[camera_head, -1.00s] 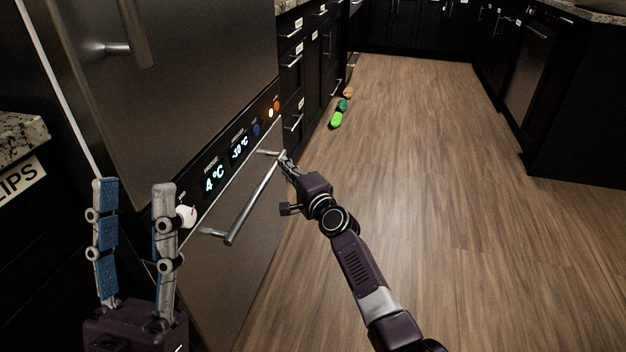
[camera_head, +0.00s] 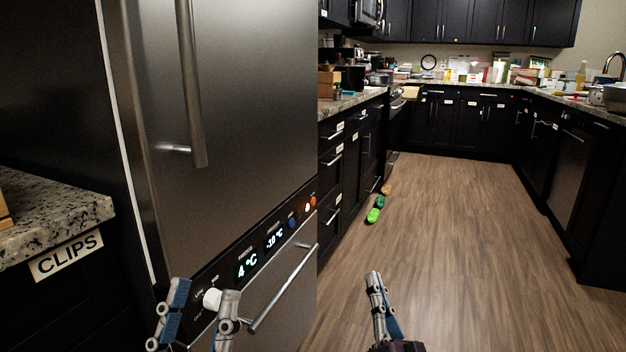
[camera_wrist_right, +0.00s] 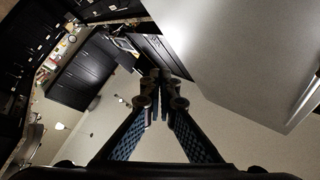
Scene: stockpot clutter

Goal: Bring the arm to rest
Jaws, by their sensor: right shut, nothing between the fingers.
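Most of both arms is out of view.
The tall steel fridge (camera_head: 240,120) stands at left, beside a granite counter (camera_head: 50,215) labelled CLIPS. Green items (camera_head: 375,213) lie on the floor by the dark cabinets (camera_head: 345,185). The wood floor (camera_head: 470,240) is clear at centre right. Cluttered counters line the back.

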